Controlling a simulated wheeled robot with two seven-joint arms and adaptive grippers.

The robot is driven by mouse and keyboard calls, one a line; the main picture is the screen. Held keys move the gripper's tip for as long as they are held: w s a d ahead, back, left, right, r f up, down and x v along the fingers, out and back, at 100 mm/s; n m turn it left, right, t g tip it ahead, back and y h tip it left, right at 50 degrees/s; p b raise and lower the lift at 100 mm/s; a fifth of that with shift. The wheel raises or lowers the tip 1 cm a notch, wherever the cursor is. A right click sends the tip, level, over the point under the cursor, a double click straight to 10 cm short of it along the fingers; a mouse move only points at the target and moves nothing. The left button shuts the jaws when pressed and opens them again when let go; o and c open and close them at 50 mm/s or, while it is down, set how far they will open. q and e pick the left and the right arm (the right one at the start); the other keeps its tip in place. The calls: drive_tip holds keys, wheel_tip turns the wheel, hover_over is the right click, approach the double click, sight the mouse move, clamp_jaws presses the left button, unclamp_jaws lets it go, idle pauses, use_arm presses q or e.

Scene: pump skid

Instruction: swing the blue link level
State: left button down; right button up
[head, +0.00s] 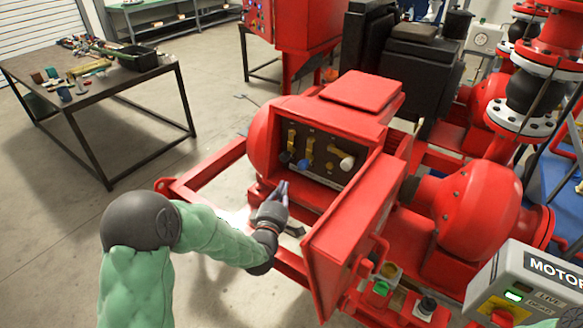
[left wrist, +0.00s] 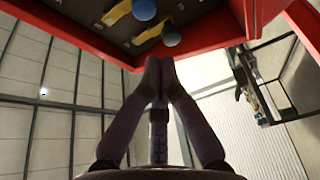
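The red box (head: 360,122) on the pump skid stands open, with several brass links inside on a dark panel. The blue link (head: 309,148) hangs steeply down with its blue knob (head: 304,164) at the lower end; the knob also shows at the top of the left wrist view (left wrist: 143,9). To its left hangs a link with a dark grey knob (head: 284,157). To its right is a white knob (head: 346,162). My left gripper (head: 282,187) is just below and in front of the box opening, fingertips together, empty and apart from the knobs. My right gripper is out of view.
The box's red door (head: 350,235) hangs open to the right of my left gripper. A red skid rail (head: 205,168) runs on the left. A motor control box (head: 530,285) stands at lower right. A table (head: 95,95) with tools is far left.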

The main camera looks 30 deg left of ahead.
use_arm(q)
drive_tip(key=b+x, duration=0.1)
drive_tip(key=x, duration=0.9)
